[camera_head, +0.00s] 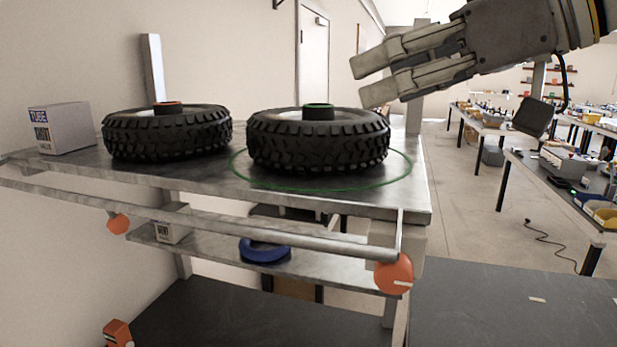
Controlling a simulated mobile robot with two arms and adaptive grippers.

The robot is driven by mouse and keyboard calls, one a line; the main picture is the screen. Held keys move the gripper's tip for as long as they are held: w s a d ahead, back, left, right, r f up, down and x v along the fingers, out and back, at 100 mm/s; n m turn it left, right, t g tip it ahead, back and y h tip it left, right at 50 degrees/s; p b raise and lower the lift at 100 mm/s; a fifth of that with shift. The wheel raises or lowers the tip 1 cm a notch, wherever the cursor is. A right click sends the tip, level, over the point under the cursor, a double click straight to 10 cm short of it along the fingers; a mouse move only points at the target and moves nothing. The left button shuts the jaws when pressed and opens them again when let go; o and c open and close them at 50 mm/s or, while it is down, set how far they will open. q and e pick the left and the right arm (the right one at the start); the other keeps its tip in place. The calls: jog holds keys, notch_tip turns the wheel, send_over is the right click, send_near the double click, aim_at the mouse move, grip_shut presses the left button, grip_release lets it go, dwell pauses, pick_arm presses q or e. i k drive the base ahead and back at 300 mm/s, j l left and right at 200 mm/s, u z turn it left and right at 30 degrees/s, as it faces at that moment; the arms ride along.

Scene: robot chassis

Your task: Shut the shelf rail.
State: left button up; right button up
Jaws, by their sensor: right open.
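A metal shelf (415,196) spans the left and middle of the head view. Its rail (250,232) is a long grey bar that runs in front of the shelf's front edge, lower than the top surface. An orange round piece (393,274) sits at the rail's right end, below a short upright bar. Another orange piece (118,223) hangs under the rail at the left. My right gripper (366,82) comes in from the upper right, open and empty, above and behind the right tire. It is apart from the rail. My left gripper is not in view.
Two black tires (167,133) (318,142) lie on the shelf top, the right one inside a green ring. A white box (62,128) stands at the left end. A blue ring (265,250) lies on the lower shelf. Workbenches (556,185) stand at the right.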

aim_at(118, 224)
jog(key=k+j, duration=0.15)
jog(key=k, duration=0.35)
jog(key=k+j, duration=0.15)
jog(key=k, duration=0.35)
